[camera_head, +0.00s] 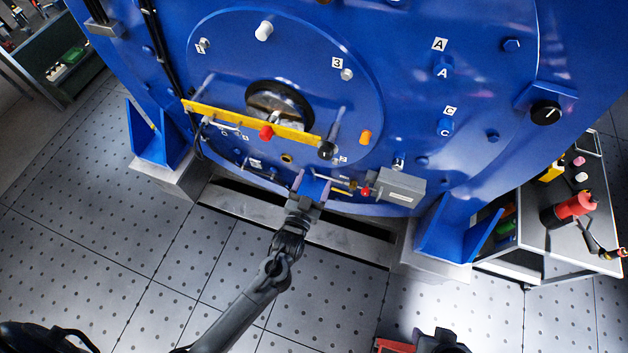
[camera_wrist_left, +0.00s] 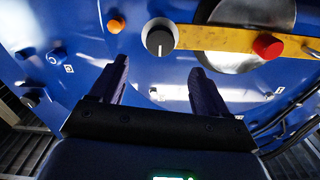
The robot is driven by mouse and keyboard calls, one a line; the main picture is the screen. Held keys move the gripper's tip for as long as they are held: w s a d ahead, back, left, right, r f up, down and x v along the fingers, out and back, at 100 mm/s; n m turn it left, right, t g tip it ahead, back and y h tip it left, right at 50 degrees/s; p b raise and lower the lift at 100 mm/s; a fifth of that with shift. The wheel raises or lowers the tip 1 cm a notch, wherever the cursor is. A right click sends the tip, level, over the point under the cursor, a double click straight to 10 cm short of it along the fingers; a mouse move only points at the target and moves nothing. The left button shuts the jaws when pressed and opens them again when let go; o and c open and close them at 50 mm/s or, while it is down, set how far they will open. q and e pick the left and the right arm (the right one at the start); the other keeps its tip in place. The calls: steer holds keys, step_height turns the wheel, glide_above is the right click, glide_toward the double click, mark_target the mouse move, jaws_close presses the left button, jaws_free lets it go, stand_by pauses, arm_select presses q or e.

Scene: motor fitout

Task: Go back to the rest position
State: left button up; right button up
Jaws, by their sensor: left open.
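My left gripper (camera_head: 312,183) is in front of the lower edge of the big blue motor housing (camera_head: 410,110). Its two fingers are apart with nothing between them, as the left wrist view also shows (camera_wrist_left: 158,68). In that view a black knob with a white mark (camera_wrist_left: 160,38) lies beyond the fingertips, at the end of a yellow bar (camera_wrist_left: 215,38). In the head view the yellow bar (camera_head: 225,113) crosses the round hub, with a red knob (camera_head: 266,132) on it. My right gripper cannot be made out.
An orange knob (camera_head: 365,137) and a grey box (camera_head: 400,187) are on the housing near the gripper. A cart (camera_head: 560,240) with a red-and-black tool (camera_head: 570,208) stands at the right. A shelf unit (camera_head: 60,70) stands at the upper left. The perforated floor (camera_head: 130,270) is clear at left.

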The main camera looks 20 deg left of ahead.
arm_select(q)
steer(key=shift+f, duration=0.1)
steer(key=s+a+r+m+g+h+p, duration=0.1)
steer(key=s+a+r+g, duration=0.15)
steer(key=s+g, duration=0.75)
steer(key=s+a+r+g+h+p, duration=0.1)
steer(key=s+a+r+g, duration=0.3)
steer(key=s, duration=1.2)
step_height(320, 180, up, 18)
steer(key=d+p, duration=0.2)
steer(key=p, duration=1.7)
steer(key=shift+r, duration=0.15)
steer(key=shift+w+d, duration=0.1)
